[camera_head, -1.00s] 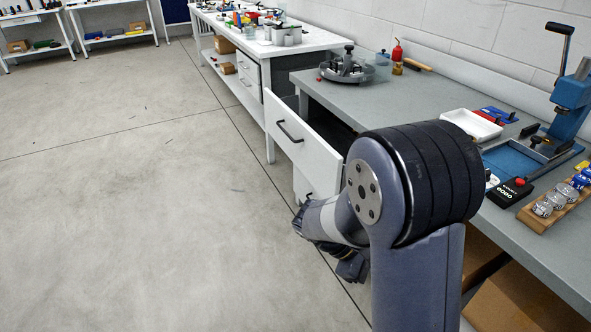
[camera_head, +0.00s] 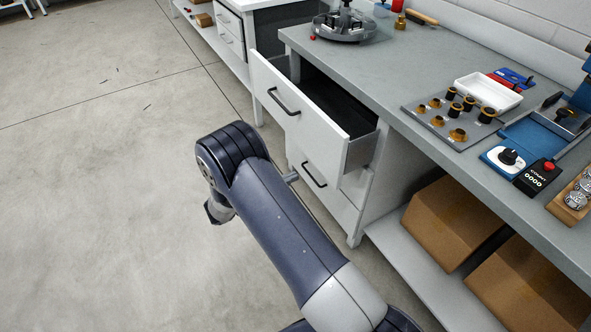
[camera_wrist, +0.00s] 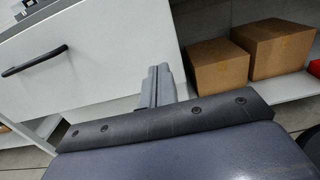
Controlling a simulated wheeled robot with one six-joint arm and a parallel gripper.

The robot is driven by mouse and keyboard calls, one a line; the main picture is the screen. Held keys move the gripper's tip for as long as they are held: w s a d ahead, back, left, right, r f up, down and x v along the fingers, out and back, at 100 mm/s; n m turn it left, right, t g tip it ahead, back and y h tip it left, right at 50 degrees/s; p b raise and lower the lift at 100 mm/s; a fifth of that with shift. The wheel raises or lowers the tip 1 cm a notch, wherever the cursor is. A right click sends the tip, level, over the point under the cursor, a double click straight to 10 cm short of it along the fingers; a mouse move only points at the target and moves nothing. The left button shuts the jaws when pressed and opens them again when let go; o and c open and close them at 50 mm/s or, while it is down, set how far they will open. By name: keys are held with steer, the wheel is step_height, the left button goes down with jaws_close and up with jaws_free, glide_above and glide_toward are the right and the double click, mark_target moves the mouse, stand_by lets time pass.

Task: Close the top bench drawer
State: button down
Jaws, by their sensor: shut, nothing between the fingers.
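The top bench drawer (camera_head: 300,110) is pulled out from the grey-topped bench. Its white front has a dark bar handle (camera_head: 283,101), and its dark inside shows from above. In the wrist view a white drawer front (camera_wrist: 110,55) with a dark handle (camera_wrist: 35,60) fills the upper left; it looks like the top drawer's. My gripper (camera_wrist: 157,72) is shut and empty, its fingers seen against the lower right part of that front. I cannot tell whether they touch it. In the head view my arm mostly hides the gripper.
A lower drawer (camera_head: 318,178) beneath looks shut. Cardboard boxes (camera_head: 452,222) stand on the shelf right of the drawers. The bench top (camera_head: 400,85) holds a white tray (camera_head: 487,92), a rotary fixture (camera_head: 345,25) and small parts. The floor (camera_head: 90,200) at left is clear.

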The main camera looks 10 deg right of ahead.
glide_toward(366, 144)
steer(key=a, duration=0.1)
steer(key=a+f, duration=0.1)
steer(key=a, duration=0.2)
steer(key=shift+s+a+f, duration=0.2)
steer(key=shift+s+a, duration=0.2)
steer(key=b+x, duration=0.4)
steer(key=x, duration=1.1)
steer(key=shift+f, duration=0.1)
steer(key=shift+w+d+b, duration=0.15)
steer(key=shift+d+b, duration=0.1)
steer(key=shift+b, duration=0.05)
steer(key=shift+r, duration=0.25)
